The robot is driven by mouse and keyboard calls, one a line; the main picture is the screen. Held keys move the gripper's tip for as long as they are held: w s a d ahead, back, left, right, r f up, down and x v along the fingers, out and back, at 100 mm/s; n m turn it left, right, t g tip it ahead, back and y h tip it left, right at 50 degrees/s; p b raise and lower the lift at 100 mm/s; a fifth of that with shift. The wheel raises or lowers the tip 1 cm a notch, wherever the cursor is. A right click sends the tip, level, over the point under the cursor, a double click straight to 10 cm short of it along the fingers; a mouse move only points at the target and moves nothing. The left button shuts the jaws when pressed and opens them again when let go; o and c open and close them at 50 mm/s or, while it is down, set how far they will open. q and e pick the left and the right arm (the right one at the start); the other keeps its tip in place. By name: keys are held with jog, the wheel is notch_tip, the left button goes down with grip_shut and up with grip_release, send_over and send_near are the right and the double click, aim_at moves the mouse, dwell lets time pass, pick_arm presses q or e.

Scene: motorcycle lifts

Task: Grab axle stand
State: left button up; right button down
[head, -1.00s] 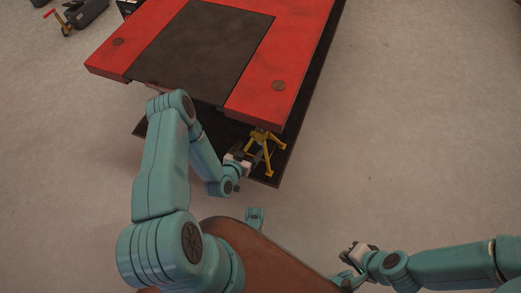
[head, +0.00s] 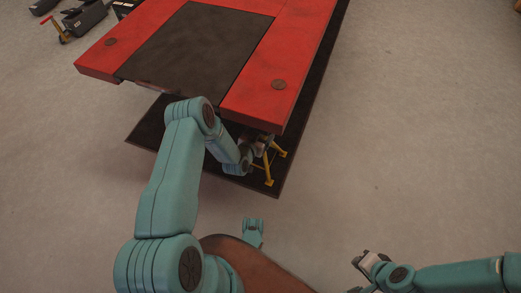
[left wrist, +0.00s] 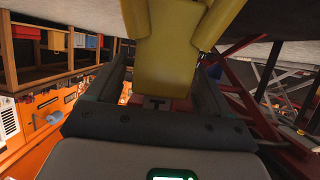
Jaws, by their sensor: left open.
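The yellow axle stand (head: 268,170) stands on the dark base mat under the front edge of the red lift; its top is hidden by the lift and my arm. My left gripper (head: 264,142) is at the stand's upper part, beneath the lift edge. In the left wrist view, the yellow stand (left wrist: 168,62) fills the space between the two fingers of my left gripper (left wrist: 160,90), which are open on either side of it. I cannot tell whether they touch it. My right gripper (head: 364,264) is away from the stand, over the floor at lower right.
The red and black motorcycle lift (head: 265,88) overhangs the stand and my left gripper closely. Its dark base mat (head: 150,132) lies below. Dark equipment (head: 85,17) is at upper left. Floor on the right is clear. Shelving (left wrist: 50,70) shows in the left wrist view.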

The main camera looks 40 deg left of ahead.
pick_arm(q)
jog(key=shift+x, duration=0.75)
grip_shut()
jog(key=shift+w+r, duration=0.15)
jog(key=shift+r, duration=0.1)
